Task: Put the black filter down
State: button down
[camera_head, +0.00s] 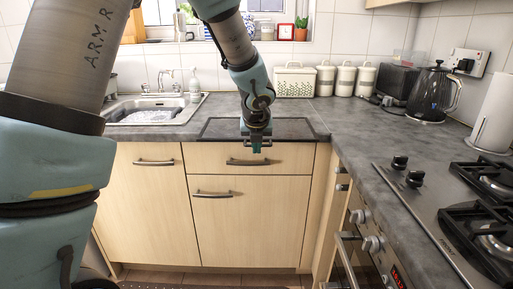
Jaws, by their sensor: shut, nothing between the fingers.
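A flat, dark-framed rectangle, which looks like the black filter (297,128), lies on the grey worktop right of the sink. My arm hides its middle part. My gripper (257,149) is shut and empty, pointing down near the worktop's front edge, in front of the top drawer in the picture. I cannot tell whether its fingertips touch the dark rectangle. The sink (146,116) at the left has whitish suds in it.
A cream bin (294,82) and several canisters (346,80) stand along the back wall. A black toaster (398,85), black kettle (433,94) and paper roll (494,112) stand at the right, behind the gas hob (450,205). A tap (170,80) rises behind the sink.

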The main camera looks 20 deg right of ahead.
jog(key=w+d+p, duration=0.1)
jog(key=w+p, duration=0.2)
jog(key=w+d+p, duration=0.1)
jog(key=w+p, duration=0.1)
jog(key=w+d+p, duration=0.2)
jog(key=w+p, duration=0.1)
jog(key=shift+w+r+p, duration=0.25)
jog(key=shift+w+p, duration=0.05)
jog(key=shift+w+d+f+p, duration=0.2)
jog(key=shift+w+d+p, duration=0.1)
jog(key=shift+w, duration=0.2)
jog(key=shift+s+a+f, duration=0.1)
jog(key=shift+s, duration=0.05)
